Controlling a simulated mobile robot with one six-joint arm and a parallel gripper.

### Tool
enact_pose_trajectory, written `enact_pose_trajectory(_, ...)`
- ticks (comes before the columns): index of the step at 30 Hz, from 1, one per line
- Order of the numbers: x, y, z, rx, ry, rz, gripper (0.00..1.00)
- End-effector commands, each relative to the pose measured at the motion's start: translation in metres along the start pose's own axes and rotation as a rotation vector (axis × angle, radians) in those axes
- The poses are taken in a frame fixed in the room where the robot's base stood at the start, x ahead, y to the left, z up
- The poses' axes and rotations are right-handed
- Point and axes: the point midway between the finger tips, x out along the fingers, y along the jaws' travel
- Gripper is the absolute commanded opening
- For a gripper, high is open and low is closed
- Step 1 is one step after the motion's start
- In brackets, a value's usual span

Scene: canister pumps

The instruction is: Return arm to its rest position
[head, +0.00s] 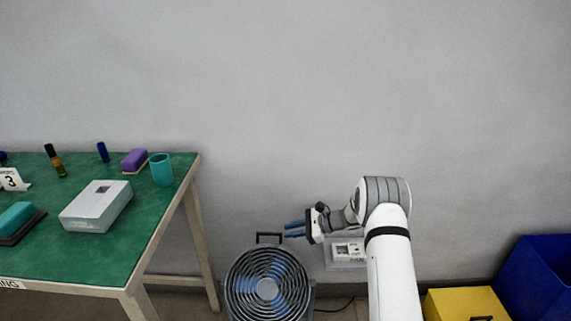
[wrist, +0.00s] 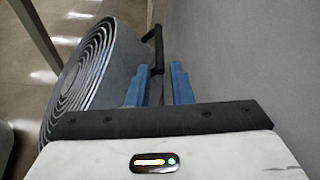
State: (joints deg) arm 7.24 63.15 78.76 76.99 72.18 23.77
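My white arm (head: 392,262) reaches out at the right of the head view and bends left at its elbow. My gripper (head: 288,230) points left with its two blue fingers apart. In the wrist view my gripper (wrist: 158,80) shows a clear gap between the fingers, and nothing is held. The fan's black handle (head: 270,236) is just left of the fingertips. In the wrist view the handle (wrist: 157,45) stands beyond the gap; I cannot tell the exact distance.
A grey round fan (head: 266,286) stands on the floor below my gripper. A wall socket box (head: 347,251) is behind the arm. A green table (head: 140,215) with several items is at left. A yellow box (head: 465,304) and a blue bin (head: 538,278) are at right.

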Motion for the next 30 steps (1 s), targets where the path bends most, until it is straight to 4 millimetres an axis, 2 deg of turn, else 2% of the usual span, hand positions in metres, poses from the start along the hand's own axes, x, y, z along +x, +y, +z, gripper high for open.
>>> enact_pose_trajectory(2, -0.006, -0.002, 0.015, -0.021, 0.011, 0.011, 0.20)
enact_pose_trajectory(5, -0.019, -0.001, 0.050, -0.078, 0.046, 0.050, 0.20)
enact_pose_trajectory(9, -0.051, 0.011, 0.122, -0.207, 0.128, 0.141, 0.20)
enact_pose_trajectory(11, -0.066, 0.019, 0.152, -0.268, 0.167, 0.183, 0.20)
enact_pose_trajectory(15, -0.100, 0.042, 0.217, -0.410, 0.256, 0.281, 0.20)
enact_pose_trajectory(21, -0.152, 0.083, 0.299, -0.617, 0.382, 0.420, 0.20)
enact_pose_trajectory(30, -0.232, 0.156, 0.398, -0.928, 0.572, 0.627, 0.20)
